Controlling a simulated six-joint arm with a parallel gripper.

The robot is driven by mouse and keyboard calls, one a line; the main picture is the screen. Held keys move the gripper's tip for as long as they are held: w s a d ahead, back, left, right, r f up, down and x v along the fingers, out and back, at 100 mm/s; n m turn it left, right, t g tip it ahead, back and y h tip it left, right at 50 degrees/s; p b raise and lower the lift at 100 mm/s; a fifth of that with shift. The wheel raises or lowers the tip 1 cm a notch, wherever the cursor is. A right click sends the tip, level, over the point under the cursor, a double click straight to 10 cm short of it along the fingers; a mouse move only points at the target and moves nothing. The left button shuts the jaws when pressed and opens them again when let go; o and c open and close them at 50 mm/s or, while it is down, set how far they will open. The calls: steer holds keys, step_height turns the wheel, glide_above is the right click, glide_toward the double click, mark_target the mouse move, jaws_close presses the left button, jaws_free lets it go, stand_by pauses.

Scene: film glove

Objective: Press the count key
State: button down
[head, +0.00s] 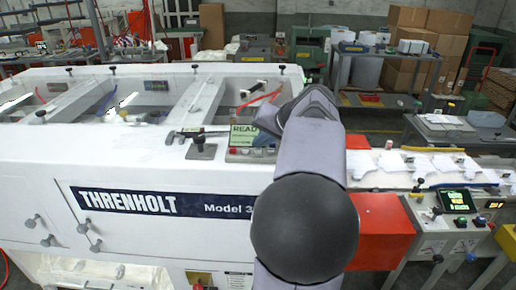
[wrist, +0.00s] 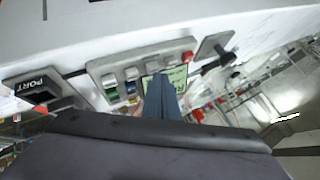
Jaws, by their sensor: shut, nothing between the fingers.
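The grey control panel (head: 250,157) sits on top of the white machine in the head view, with a lit green screen (head: 243,135) reading "READ…". The panel (wrist: 140,58) also shows tilted in the wrist view, with a row of small keys (wrist: 120,82) and a red button (wrist: 188,57). No key label is readable, so I cannot tell which is the count key. My gripper (wrist: 160,82) is shut and empty. Its blue-grey fingers point at the panel and cover part of the screen and nearby keys. I cannot tell whether the tips touch. My arm hides the panel's right side in the head view.
A lever on a grey plate (head: 202,150) stands left of the panel. A box marked "PORT" (wrist: 38,88) lies beside the panel in the wrist view. A second console (head: 455,215) with coloured buttons stands at the right, below a belt of white gloves (head: 428,165).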

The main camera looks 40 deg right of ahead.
mark_target(261, 156)
steer(key=shift+r+p, duration=0.3)
steer(key=shift+r, duration=0.3)
steer(key=shift+r, duration=0.1)
steer(key=shift+r+p, duration=1.9)
steer(key=shift+r, duration=0.5)
steer(key=a+f+n+g+y, duration=0.3)
steer(key=a+f+n+g, duration=0.1)
steer(key=a+f, duration=1.25)
steer(key=s+a+f+n+g, duration=0.2)
steer(key=s+a+f+n, duration=0.1)
steer(key=s+a+f, duration=0.2)
steer(key=s+a+f+n+g+h, duration=0.1)
steer(key=s+a+f+n+g, duration=0.2)
steer(key=s+a+f, duration=0.3)
steer(key=s+a, duration=0.4)
steer(key=s, duration=0.1)
steer(key=shift+a+n+h, duration=0.25)
steer(key=shift+n+h, duration=0.05)
steer(key=shift+n, duration=0.1)
